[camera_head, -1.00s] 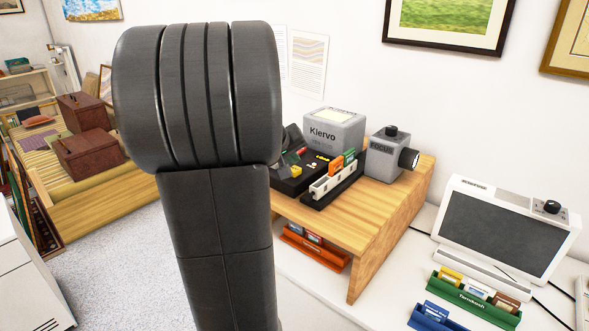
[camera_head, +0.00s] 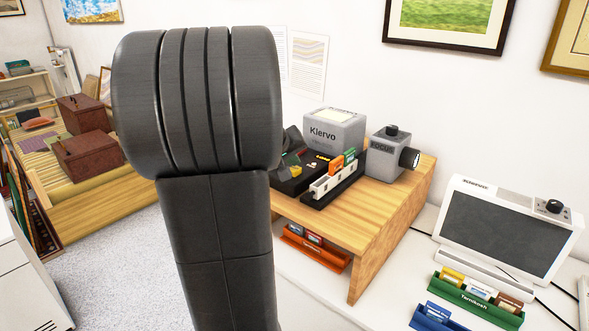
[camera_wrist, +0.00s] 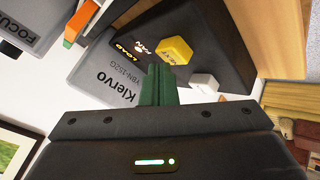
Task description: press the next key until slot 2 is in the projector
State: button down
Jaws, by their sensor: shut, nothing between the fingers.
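The grey projector marked Klervo (camera_head: 334,132) stands on a wooden stand, partly behind my arm in the head view. Its black control panel (camera_head: 318,163) carries a yellow key (camera_head: 295,170). In the wrist view the yellow key (camera_wrist: 174,50) is close, with a white key (camera_wrist: 203,83) beside it and lit LOAD and FAN labels. A slide tray (camera_head: 327,187) with orange (camera_head: 337,165) and green slides runs along the projector's front. Which slot is in the projector cannot be read. My gripper (camera_wrist: 158,72) is shut and empty, its tips near the yellow key; contact cannot be told.
A grey lens block marked FOCUS (camera_head: 384,154) stands right of the projector on the wooden stand (camera_head: 402,203). An orange slide box (camera_head: 316,254) sits beneath. A screen viewer (camera_head: 500,232) and a green slide box (camera_head: 474,300) are to the right. My arm blocks the middle left.

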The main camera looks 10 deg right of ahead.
aim_at(293, 170)
jog(key=shift+f+b, duration=0.85)
jog(key=shift+b, duration=0.05)
dwell(0.6)
jog(key=shift+r, duration=0.1)
jog(key=shift+r+p, duration=0.95)
jog(key=shift+r, duration=0.25)
jog(key=shift+r+p, duration=1.8)
jog(key=shift+r, duration=0.7)
